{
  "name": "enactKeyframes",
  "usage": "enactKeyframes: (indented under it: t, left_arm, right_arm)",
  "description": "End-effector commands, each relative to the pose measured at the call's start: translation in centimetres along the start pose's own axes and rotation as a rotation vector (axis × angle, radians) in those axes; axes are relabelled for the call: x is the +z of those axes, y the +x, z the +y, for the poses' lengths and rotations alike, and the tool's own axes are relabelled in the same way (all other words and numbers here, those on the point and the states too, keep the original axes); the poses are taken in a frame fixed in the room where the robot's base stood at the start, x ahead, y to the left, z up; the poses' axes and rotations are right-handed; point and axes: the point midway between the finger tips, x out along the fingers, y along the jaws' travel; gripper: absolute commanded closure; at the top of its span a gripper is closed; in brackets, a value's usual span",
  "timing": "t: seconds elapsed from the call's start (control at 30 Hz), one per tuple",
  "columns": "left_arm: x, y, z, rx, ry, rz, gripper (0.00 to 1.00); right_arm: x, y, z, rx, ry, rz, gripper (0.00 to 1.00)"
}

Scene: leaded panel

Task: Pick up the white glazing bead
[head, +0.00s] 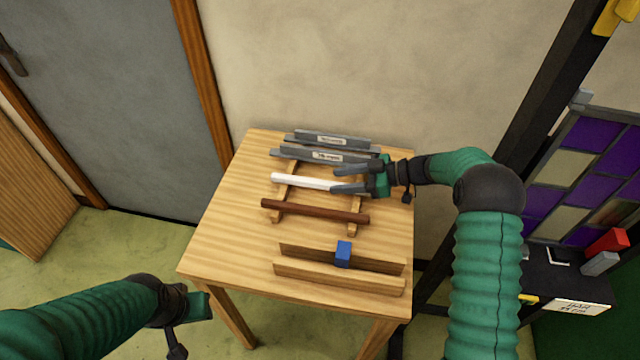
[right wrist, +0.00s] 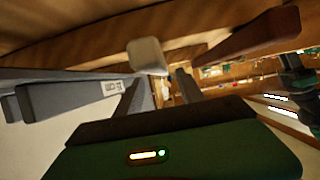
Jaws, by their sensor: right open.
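The white glazing bead (head: 300,181) lies across two wooden rests on the table, between grey bars behind it and a brown bar in front. My right gripper (head: 340,180) is open at the bead's right end, with its fingers pointing left. In the right wrist view the bead's pale end (right wrist: 147,56) shows just beyond the two grey fingers (right wrist: 160,90). I cannot tell whether the fingers touch it. My left gripper (head: 195,308) is at the lower left, away from the table; its jaw state is unclear.
Two labelled grey bars (head: 325,156) lie close behind the bead. A dark brown bar (head: 315,212) lies in front. A wooden channel (head: 340,278) with a blue block (head: 343,253) stands near the table's front edge. A purple and cream leaded panel (head: 590,180) stands at right.

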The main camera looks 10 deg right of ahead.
Motion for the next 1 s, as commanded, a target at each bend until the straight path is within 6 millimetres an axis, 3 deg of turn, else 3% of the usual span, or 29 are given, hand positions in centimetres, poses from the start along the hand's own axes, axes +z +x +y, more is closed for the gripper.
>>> enactKeyframes:
  t: [0.23, 0.5, 0.83, 1.0]
  left_arm:
    - [0.0, -0.1, 0.0, 0.000, 0.001, 0.000, 0.67]
    - [0.0, -0.1, 0.0, 0.000, 0.001, 0.000, 0.67]
    - [0.0, -0.1, 0.0, 0.000, 0.001, 0.000, 0.67]
    - [0.0, -0.1, 0.0, 0.000, 0.001, 0.000, 0.67]
  right_arm:
    - [-0.3, 4.3, -0.1, -0.002, 0.001, 0.000, 0.55]
    - [-0.3, 5.0, -0.1, 0.000, 0.000, -0.001, 0.55]
    - [-0.3, 4.9, -0.1, 0.001, 0.001, -0.001, 0.98]
    - [-0.2, 4.9, -0.1, 0.001, 0.001, -0.002, 1.00]
